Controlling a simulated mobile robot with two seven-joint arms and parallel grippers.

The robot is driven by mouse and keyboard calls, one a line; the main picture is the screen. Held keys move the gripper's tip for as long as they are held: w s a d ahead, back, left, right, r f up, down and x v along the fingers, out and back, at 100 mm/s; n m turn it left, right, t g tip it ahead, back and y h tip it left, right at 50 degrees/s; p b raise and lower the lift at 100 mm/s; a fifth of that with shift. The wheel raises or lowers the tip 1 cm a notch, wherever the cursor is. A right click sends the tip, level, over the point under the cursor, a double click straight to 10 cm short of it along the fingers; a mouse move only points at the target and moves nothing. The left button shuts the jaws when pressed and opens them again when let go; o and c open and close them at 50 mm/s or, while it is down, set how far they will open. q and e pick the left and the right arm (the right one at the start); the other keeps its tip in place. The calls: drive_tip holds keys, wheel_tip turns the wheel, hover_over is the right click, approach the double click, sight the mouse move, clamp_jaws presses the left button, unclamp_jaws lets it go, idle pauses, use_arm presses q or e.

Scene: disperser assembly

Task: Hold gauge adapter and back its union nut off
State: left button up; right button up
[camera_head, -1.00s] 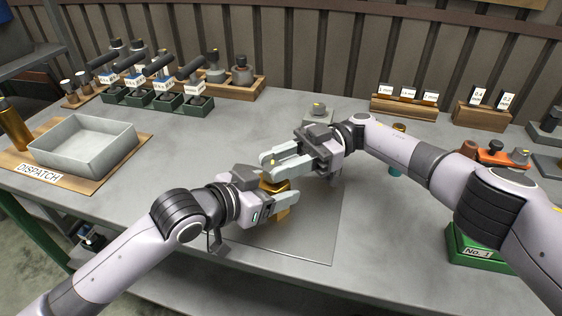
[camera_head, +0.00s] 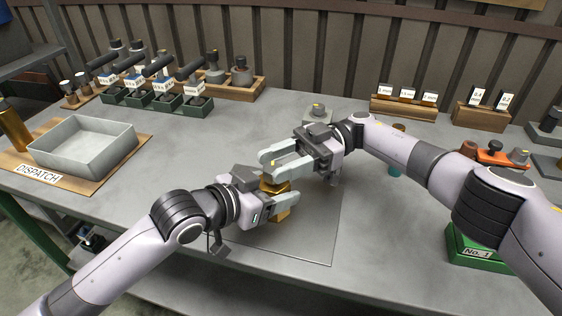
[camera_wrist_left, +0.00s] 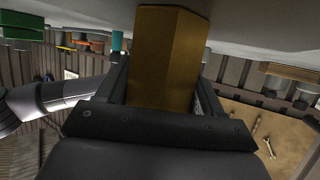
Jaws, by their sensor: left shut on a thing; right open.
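The gauge adapter (camera_head: 279,214) is a brass piece with a hexagonal lower body. My left gripper (camera_head: 278,201) is shut on it and holds it over the grey mat. In the left wrist view the brass hex body (camera_wrist_left: 168,60) stands between the left fingers. The brass union nut (camera_head: 274,186) is at its upper end. My right gripper (camera_head: 280,162) is open, with its fingers just above and around the top of the nut. I cannot tell if they touch it; the fingers partly hide the nut.
A grey tray (camera_head: 88,160) stands on the DISPATCH board at the left. Labelled wooden blocks (camera_head: 404,106) stand at the back right. A green box (camera_head: 478,245) is under my right arm. The mat (camera_head: 318,235) is clear in front.

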wheel_tip(320, 180, up, 10)
idle(0.5)
drive_tip(key=shift+f, duration=0.15)
drive_tip(key=s+d+f+n+t+h, duration=0.35)
drive_tip(key=s+n+t+h, duration=0.2)
drive_tip(key=n, duration=0.65)
drive_tip(key=d+r+n+t+h, duration=0.3)
drive_tip(key=n+t, duration=0.5)
drive_tip(key=n, duration=0.4)
drive_tip(key=shift+y, duration=0.25)
drive_tip(key=x, duration=1.2)
drive_tip(key=shift+s+d+f, duration=0.15)
drive_tip(key=shift+f, duration=0.05)
